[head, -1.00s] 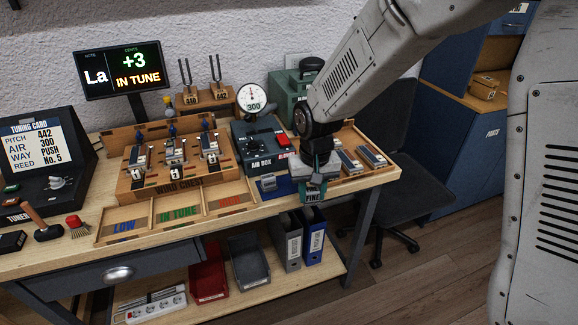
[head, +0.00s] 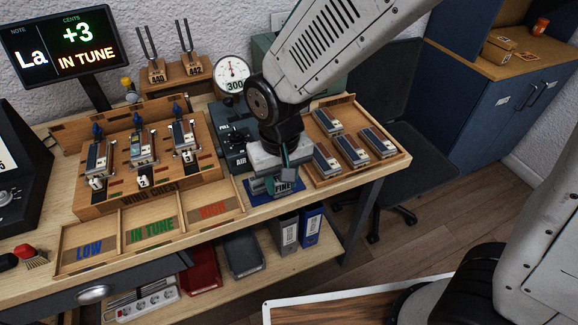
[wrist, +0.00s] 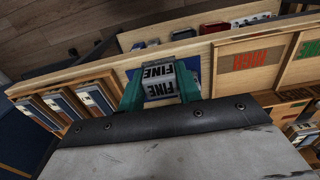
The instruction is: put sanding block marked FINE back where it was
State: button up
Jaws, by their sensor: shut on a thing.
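The sanding block marked FINE (head: 284,187) is a small pale block with a dark label. My gripper (head: 277,184) points down and is shut on it. In the wrist view the block (wrist: 158,80) sits between the two teal fingers, with its FINE lettering showing on two faces. A blue mat (head: 291,189) lies at the front edge of the bench, under and around the block. The mat also shows beside the fingers in the wrist view (wrist: 192,64). I cannot tell whether the block touches the mat. My wrist hides part of the area behind.
A wooden tray (head: 402,160) with several reed blocks stands close to the right of my gripper. The air box (head: 235,150) is close behind left. The bench's front edge is very near.

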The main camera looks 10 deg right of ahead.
jog(key=w, duration=0.2)
jog(key=w+d, duration=0.1)
jog(key=w, duration=0.1)
jog(key=w+d, duration=0.1)
jog(key=w, duration=0.1)
jog(key=shift+w+d+f, duration=0.2)
jog(key=shift+w+f, duration=0.15)
jog(key=shift+f, duration=1.7)
jog(key=shift+f, duration=0.2)
jog(key=o, duration=1)
jog(key=shift+o, duration=0.2)
